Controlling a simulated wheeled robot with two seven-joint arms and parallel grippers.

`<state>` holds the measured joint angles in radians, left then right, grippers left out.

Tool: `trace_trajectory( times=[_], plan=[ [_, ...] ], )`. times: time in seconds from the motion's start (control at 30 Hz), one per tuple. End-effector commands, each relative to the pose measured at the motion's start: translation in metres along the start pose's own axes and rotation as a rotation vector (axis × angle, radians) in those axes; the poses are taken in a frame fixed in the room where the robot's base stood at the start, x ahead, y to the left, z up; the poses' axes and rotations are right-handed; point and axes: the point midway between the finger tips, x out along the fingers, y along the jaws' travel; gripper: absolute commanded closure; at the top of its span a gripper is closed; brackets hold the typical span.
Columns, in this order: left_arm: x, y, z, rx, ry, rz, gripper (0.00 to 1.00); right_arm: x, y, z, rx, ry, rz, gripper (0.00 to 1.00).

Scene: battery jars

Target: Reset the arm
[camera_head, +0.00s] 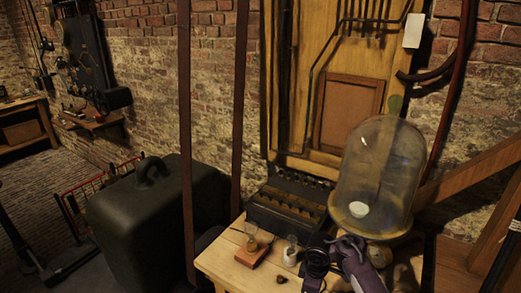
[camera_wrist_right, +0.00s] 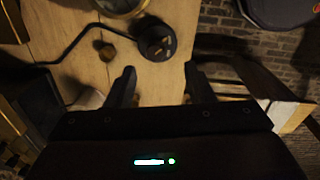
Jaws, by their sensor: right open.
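My right gripper (camera_wrist_right: 159,74) is open and empty in the right wrist view, its two dark fingers apart above the wooden table (camera_wrist_right: 75,25). A black round piece (camera_wrist_right: 157,42) with a dark cord lies just beyond the fingertips. In the head view a small glass jar (camera_head: 252,243) stands on a wooden block, and another small glass jar (camera_head: 291,252) stands to its right. A glass dome (camera_head: 382,170) stands on a round base at the table's back right, with a small white cup inside. My left gripper is not in view.
A dark box with a row of knobs (camera_head: 290,206) sits at the table's back. A small brown lump (camera_head: 281,279) is near the front. A large dark case (camera_head: 155,225) stands left of the table.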

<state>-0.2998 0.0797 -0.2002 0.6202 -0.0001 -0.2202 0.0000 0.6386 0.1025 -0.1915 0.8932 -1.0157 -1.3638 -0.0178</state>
Motion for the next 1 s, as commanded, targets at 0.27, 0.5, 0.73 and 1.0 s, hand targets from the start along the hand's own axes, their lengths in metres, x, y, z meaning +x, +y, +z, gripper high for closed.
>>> trace_trajectory(
  times=[0.27,0.5,0.73,1.0],
  plan=[
    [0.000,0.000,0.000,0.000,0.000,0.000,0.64,0.008,-0.066,0.027,0.285,0.052,0.108,0.52],
    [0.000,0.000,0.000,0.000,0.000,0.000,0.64,-0.032,-0.134,0.068,0.564,0.122,0.152,0.52],
    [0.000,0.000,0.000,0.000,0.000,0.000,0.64,-0.073,-0.176,0.099,0.745,0.171,0.155,0.52],
    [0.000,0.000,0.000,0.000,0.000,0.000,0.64,-0.111,-0.206,0.122,0.878,0.211,0.145,0.52]
  ],
)
